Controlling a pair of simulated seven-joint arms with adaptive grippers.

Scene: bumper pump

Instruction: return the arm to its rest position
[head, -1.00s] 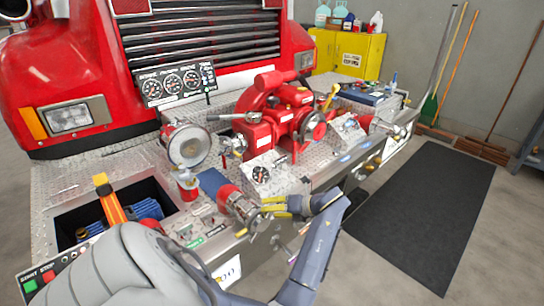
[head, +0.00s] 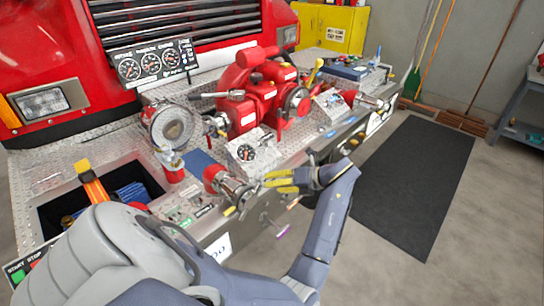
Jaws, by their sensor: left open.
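My left arm comes in from the bottom left, bends at the lower right and reaches back up to the front edge of the bumper. My left gripper (head: 272,180) has yellow-tipped fingers, which are open and point left. They are close beside the red and metal fitting (head: 227,188) on the bumper front; I cannot tell whether they touch it. Nothing shows between the fingers. The red pump (head: 265,95) stands on the diamond-plate bumper behind the gripper. My right gripper is not in view.
A black mat (head: 415,185) lies on clear floor at right. A yellow cabinet (head: 333,28) and brooms stand behind.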

